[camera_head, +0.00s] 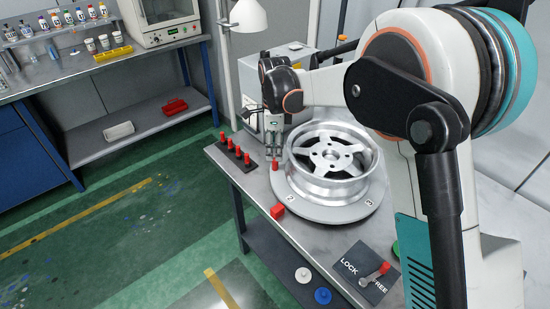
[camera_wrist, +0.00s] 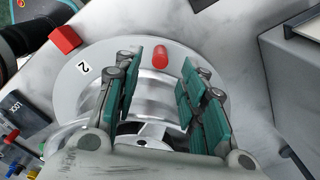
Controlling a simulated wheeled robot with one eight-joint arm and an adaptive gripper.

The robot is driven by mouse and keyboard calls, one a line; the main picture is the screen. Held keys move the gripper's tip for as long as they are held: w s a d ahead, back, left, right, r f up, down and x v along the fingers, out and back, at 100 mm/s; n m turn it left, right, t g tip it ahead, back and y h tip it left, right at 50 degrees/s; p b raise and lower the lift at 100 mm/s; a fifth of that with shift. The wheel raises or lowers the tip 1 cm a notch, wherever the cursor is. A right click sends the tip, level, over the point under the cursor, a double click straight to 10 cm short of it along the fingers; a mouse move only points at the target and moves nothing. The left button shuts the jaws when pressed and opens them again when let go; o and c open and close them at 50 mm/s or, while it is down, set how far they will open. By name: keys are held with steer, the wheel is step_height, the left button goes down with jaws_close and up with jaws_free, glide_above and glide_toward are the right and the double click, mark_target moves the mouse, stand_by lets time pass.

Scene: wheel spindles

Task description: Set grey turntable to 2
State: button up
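The grey turntable (camera_head: 318,214) lies on the metal table and carries a silver wheel rim (camera_head: 331,163). The number 2 on its edge (camera_head: 290,198) is close to a red block (camera_head: 277,211); I cannot tell if they line up exactly. A 3 shows farther right. A red peg (camera_wrist: 160,55) stands near the turntable's rim. My gripper (camera_head: 273,152) is above it; in the wrist view its open fingers (camera_wrist: 162,62) are either side of the peg, with gaps. Contact is not visible. A LOCK/FREE panel (camera_head: 352,276) has a red-knobbed lever (camera_head: 384,268) on the FREE side.
A black strip with several red pegs (camera_head: 233,153) stands at the table's left edge. A lamp (camera_head: 247,17) and a grey box stand behind my gripper. The right of the table is partly hidden by my arm.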

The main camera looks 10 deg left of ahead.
steer(key=shift+r, duration=2.75)
